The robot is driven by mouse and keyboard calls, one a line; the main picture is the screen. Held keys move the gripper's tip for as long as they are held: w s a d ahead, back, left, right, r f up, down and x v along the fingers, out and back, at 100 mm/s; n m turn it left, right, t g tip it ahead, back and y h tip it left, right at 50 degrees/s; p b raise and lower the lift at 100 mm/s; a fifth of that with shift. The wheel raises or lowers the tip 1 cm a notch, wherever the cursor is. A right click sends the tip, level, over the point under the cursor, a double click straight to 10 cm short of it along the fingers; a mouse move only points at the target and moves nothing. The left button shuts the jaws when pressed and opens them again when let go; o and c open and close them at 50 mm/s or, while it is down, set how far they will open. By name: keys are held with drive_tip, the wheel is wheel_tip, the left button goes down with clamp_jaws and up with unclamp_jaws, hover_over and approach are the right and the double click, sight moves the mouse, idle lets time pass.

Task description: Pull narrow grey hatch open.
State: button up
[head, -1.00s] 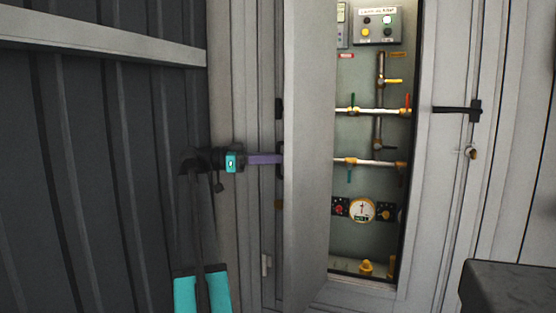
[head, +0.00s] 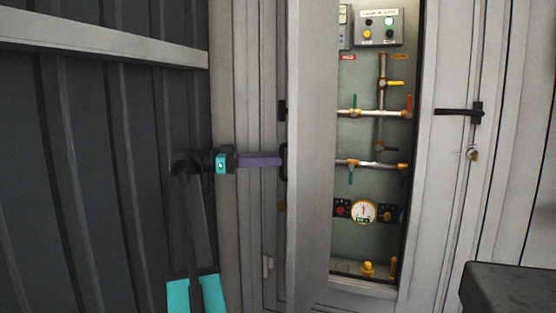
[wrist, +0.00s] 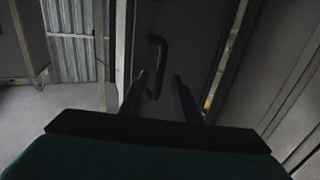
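The narrow grey hatch (head: 310,200) stands swung open, its edge toward me, with the lit cabinet interior showing to its right. Its dark handle (head: 284,160) is on the left face, seen edge-on. In the wrist view the handle (wrist: 163,53) is a dark curved bar on the shadowed hatch face (wrist: 195,40). My gripper (head: 280,160) points right at the handle from the left. In the wrist view my gripper (wrist: 159,75) has its two fingers apart, with the lower part of the handle appearing between them. I cannot tell whether either finger touches it.
The cabinet holds pipes with coloured valves (head: 382,112), a round gauge (head: 363,212) and a control box (head: 379,27). A dark corrugated wall (head: 80,170) is close on the left. A black latch lever (head: 458,112) is on the right panel. A dark box (head: 510,285) stands at lower right.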

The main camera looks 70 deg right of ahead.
drive_tip(key=v, duration=1)
drive_tip(key=shift+w+a+p, duration=0.15)
drive_tip(key=shift+w+p, duration=0.15)
drive_tip(key=shift+p, duration=0.05)
